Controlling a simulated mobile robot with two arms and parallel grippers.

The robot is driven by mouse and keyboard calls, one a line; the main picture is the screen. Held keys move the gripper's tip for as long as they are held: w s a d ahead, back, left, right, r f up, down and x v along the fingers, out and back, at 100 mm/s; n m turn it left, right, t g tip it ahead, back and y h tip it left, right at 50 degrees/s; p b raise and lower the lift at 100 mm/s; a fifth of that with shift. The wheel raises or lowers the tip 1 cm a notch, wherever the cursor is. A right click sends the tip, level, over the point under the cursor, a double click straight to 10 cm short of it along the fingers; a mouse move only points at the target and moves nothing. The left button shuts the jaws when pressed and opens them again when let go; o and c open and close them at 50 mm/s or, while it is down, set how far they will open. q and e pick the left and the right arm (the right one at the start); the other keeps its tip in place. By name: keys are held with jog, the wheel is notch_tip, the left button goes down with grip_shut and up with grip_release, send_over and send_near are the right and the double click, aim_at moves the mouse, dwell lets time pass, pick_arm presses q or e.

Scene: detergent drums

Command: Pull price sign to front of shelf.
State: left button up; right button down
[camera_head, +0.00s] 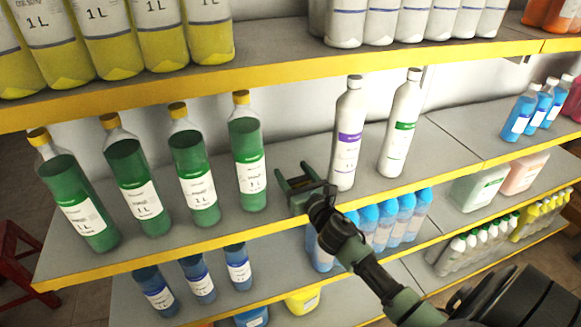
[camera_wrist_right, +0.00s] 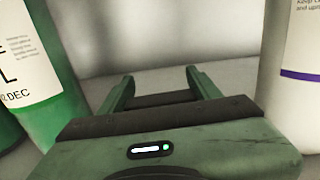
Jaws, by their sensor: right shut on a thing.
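My right gripper (camera_head: 292,174) reaches in over the middle shelf (camera_head: 262,226), in the gap between a green bottle (camera_head: 248,160) on its left and a white bottle with a purple label (camera_head: 347,140) on its right. In the right wrist view its two green fingers (camera_wrist_right: 160,80) stand apart with a dark flat strip (camera_wrist_right: 157,100) between them. The gripper is shut on this dark thing, which I take to be the price sign. No printed face of it shows, and the gripper hides part of it. My left gripper is not in view.
Several green bottles stand in a row on the left, close to the gripper. A second white bottle (camera_head: 401,125) stands further right, with bare shelf (camera_head: 440,150) beside it. The shelf above (camera_head: 270,72) holds yellow and white bottles. A red stool (camera_head: 20,255) stands at lower left.

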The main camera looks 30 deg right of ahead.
aim_at(299, 184)
jog(key=shift+s+a, duration=0.25)
jog(key=shift+s, duration=0.85)
jog(key=shift+s+a, duration=0.25)
jog(key=shift+s, duration=0.8)
jog(key=shift+f, duration=0.1)
jog(key=shift+c, duration=1.3)
grip_release()
jog(key=shift+s+a+f, duration=0.1)
jog(key=shift+s, duration=0.3)
jog(key=s+a+b, duration=0.1)
jog(key=s, duration=0.5)
jog(key=shift+s+b, duration=0.35)
jog(key=shift+s, duration=0.05)
